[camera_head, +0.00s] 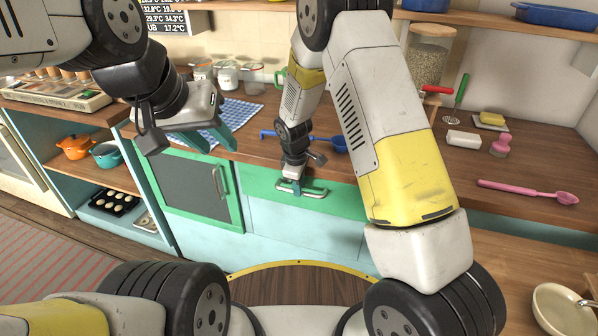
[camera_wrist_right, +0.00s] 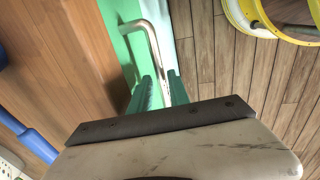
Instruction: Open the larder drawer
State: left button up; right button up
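The drawer has a green front (camera_head: 345,199) under the wooden counter and looks closed, flush with the cabinet. Its metal bar handle (camera_head: 315,193) is partly hidden by my right gripper (camera_head: 292,187), which reaches down to it. In the right wrist view, the handle (camera_wrist_right: 153,40) runs down between the close-set green fingers of my right gripper (camera_wrist_right: 161,88), which look shut on it. My left gripper (camera_head: 212,140) is open and empty, above the counter edge and the green-framed cabinet door on the left.
The green-framed door (camera_head: 192,188) left of the drawer is closed. Left shelves hold an orange pot (camera_head: 75,146) and a teal pot (camera_head: 106,155). The floor before the drawer looks clear.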

jog(key=shift+w+f, duration=0.1)
jog(key=shift+f, duration=0.35)
grip_shut()
dwell(1.1)
